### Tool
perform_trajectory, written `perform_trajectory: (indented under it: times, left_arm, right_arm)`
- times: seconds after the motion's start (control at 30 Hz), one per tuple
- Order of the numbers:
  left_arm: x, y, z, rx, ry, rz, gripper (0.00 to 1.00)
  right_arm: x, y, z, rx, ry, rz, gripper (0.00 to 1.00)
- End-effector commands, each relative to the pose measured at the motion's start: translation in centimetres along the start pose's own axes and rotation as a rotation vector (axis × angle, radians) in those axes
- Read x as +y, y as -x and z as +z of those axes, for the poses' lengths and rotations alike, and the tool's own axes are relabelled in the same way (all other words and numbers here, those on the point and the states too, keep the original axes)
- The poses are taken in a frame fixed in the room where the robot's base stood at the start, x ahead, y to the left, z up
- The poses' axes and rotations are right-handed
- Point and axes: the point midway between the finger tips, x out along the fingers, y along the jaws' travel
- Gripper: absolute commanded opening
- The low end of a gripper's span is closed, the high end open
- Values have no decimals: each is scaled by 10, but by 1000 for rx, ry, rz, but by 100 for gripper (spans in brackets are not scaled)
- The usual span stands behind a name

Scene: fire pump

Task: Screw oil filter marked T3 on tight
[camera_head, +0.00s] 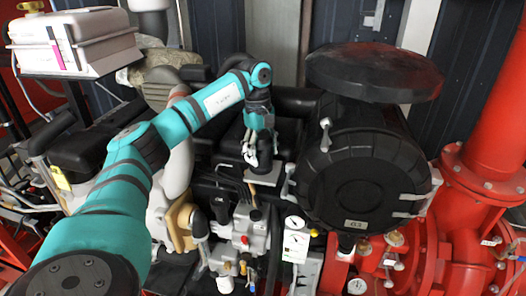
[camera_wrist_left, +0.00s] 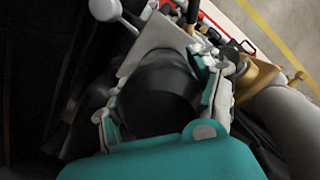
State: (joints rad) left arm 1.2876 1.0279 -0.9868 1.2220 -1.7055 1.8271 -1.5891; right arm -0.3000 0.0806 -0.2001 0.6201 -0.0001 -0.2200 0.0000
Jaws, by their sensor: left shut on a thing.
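My left gripper (camera_head: 251,152) reaches down into the engine, between the black housings and left of the big round black housing. In the left wrist view, the gripper (camera_wrist_left: 160,105) has its fingers on both sides of a dark, smooth, round body, the oil filter (camera_wrist_left: 163,78), and is shut on it. I cannot read a T3 mark on it in either view. The filter's far end and its seat are hidden, so I cannot tell how far it is screwed on. My right gripper is not in view.
A large round black housing (camera_head: 362,180) marked G3 stands right of the gripper, with a flat dark disc (camera_head: 373,71) above it. Valves and gauges (camera_head: 294,223) sit below. Red pipes (camera_head: 488,172) fill the right. A white box (camera_head: 75,42) is at the upper left.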

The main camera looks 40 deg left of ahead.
Motion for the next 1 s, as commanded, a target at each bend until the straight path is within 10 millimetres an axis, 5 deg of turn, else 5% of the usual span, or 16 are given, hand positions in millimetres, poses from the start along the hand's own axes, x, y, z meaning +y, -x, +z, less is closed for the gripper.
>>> perform_trajectory:
  times: [0.13, 0.17, 0.4, 1.0]
  left_arm:
    - [-1, 0, 0, -1, -108, -17, 9]
    - [-1, 0, 0, 0, -111, -17, 66]
    - [-1, 0, 0, 0, -106, -15, 95]
    - [-1, 0, 0, 0, -104, -13, 90]
  right_arm:
    - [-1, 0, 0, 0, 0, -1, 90]
    - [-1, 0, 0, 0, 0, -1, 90]
    - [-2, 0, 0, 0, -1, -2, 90]
    - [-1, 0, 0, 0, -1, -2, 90]
